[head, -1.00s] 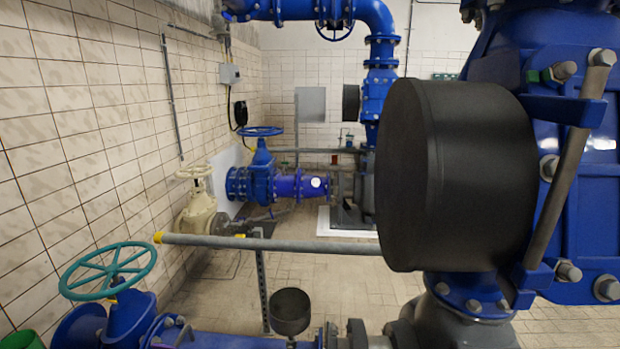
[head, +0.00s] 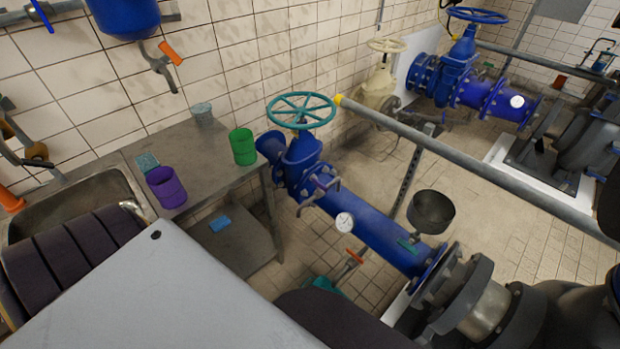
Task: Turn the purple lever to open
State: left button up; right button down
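I cannot make out a purple lever in the head view. Two levers that show clearly have orange-red handles: one (head: 170,52) under the blue tank at the upper left, and one (head: 355,257) below the blue pipe in the middle. A grey lever (head: 318,197) sits on the blue pipe near the teal handwheel. The purple thing that shows plainly is a cup (head: 166,187) on the metal counter. Neither of my grippers shows.
A metal counter (head: 200,150) with a sink (head: 75,200) stands at the left against the tiled wall. A green cup (head: 243,146) is on it. A blue pipe (head: 375,235) with a teal handwheel (head: 301,108) and a long grey rail (head: 470,165) cross the middle and right.

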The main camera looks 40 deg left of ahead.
aim_at(320, 187)
jog(key=u, duration=1.05)
